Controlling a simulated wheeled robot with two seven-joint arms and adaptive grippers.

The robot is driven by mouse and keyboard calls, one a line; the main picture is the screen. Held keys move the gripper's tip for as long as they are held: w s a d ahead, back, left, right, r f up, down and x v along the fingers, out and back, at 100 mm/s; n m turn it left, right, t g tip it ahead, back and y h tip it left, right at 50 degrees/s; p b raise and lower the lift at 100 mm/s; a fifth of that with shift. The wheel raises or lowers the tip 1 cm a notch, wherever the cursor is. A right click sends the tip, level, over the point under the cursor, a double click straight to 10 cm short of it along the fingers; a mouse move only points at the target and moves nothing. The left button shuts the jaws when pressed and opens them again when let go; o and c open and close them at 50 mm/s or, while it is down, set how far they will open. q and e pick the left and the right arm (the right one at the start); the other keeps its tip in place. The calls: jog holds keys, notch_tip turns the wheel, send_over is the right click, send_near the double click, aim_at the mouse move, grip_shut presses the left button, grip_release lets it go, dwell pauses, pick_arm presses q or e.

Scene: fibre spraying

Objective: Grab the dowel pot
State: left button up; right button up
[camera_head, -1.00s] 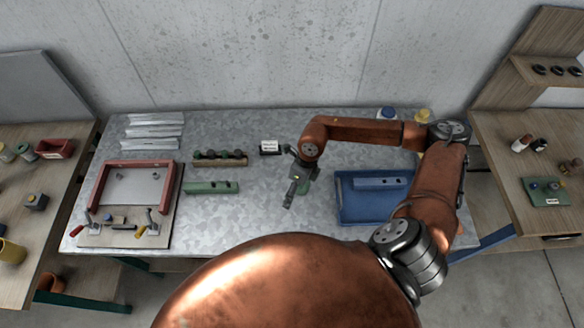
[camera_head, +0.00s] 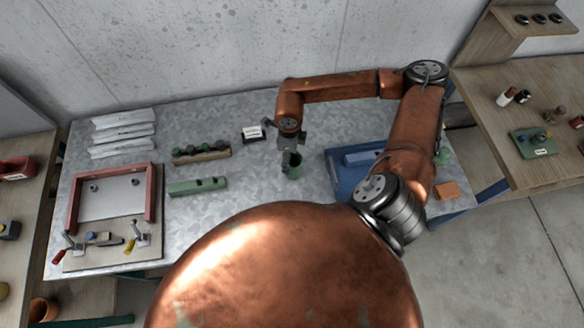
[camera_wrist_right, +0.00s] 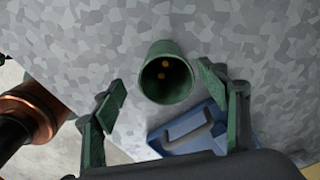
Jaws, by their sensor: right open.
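The dowel pot (camera_head: 295,168) is a small green cup on the grey metal table, just left of the blue tray. In the right wrist view the pot (camera_wrist_right: 166,78) shows its open mouth, with dowel ends inside. My right gripper (camera_head: 288,164) hangs over the table at the pot and partly hides it in the head view. In the right wrist view the right gripper (camera_wrist_right: 165,103) is open, its green-padded fingers apart, with the pot between and slightly beyond the fingertips. My left gripper is not in view.
A blue tray (camera_head: 341,190) with a blue block stands right of the pot. A green block (camera_head: 197,186), a wooden rack (camera_head: 202,153) and a small label stand (camera_head: 253,134) are to the left. A red-framed fixture (camera_head: 152,197) fills the table's left end.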

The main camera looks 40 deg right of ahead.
jog(key=f, duration=0.2)
jog(key=f+p, duration=0.1)
jog(key=f, duration=0.2)
jog(key=d+f+p, duration=0.1)
jog(key=f, duration=0.1)
jog(key=shift+s+f, duration=0.2)
jog(key=shift+f, duration=0.6)
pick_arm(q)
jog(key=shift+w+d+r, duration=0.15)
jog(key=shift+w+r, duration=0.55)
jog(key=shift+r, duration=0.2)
pick_arm(e)
jog(key=shift+c, duration=0.5)
jog(key=c, duration=1.2)
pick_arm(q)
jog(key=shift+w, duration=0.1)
pick_arm(e)
jog(key=shift+c, duration=0.2)
jog(key=shift+r, duration=0.2)
